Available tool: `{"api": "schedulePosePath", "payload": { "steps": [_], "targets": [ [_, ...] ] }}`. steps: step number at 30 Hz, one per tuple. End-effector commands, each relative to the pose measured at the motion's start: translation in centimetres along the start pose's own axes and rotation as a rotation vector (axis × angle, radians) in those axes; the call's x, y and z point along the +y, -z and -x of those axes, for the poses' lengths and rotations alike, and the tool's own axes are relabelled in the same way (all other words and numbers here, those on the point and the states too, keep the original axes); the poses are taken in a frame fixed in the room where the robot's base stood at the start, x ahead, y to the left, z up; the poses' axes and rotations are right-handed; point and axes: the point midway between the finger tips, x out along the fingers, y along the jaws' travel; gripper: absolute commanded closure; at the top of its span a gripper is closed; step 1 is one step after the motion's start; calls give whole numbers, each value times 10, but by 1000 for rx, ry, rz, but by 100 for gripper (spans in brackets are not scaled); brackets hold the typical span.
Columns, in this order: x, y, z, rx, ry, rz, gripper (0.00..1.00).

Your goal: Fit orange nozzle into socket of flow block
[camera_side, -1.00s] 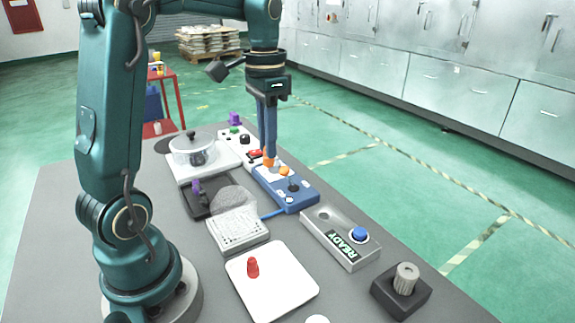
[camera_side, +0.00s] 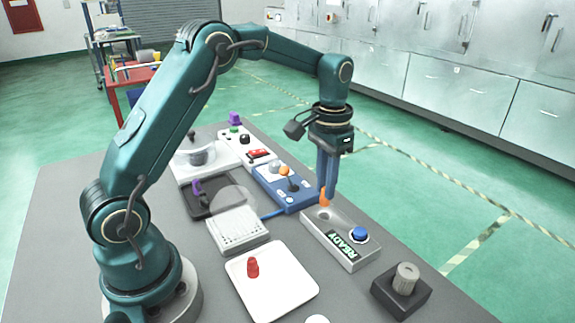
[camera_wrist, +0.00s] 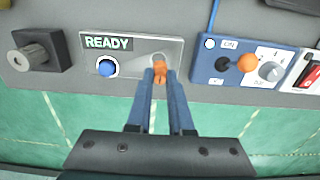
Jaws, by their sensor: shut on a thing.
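My gripper (camera_side: 326,188) is shut on the orange nozzle (camera_side: 325,198), which points down from the fingertips. The grey block with a READY label (camera_side: 341,241), which I take as the flow block, lies below. Its round socket (camera_side: 322,214) is at the block's far end in the side view. The nozzle's lower end is close over that end, and I cannot tell the exact gap. In the wrist view the nozzle (camera_wrist: 159,74) shows between the fingertips (camera_wrist: 160,80), just below the socket (camera_wrist: 158,58), which the nozzle and fingers partly cover.
A blue button (camera_side: 358,234) stands on the same block. A blue box (camera_side: 290,196) with an orange-knobbed lever is beside it. A dark block with a grey knob (camera_side: 402,288) is nearer. A white plate with a red peg (camera_side: 272,288) lies at the front.

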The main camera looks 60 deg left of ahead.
Motion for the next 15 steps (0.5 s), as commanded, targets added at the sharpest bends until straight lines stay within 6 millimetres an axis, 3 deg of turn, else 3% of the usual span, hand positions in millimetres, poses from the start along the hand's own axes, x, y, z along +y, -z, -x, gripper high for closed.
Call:
{"api": "schedulePosePath", "payload": {
  "steps": [10,15],
  "targets": [
    [3,0,-38,-5,-1,1,100],
    [3,1,-42,0,0,1,100]
  ]
}}
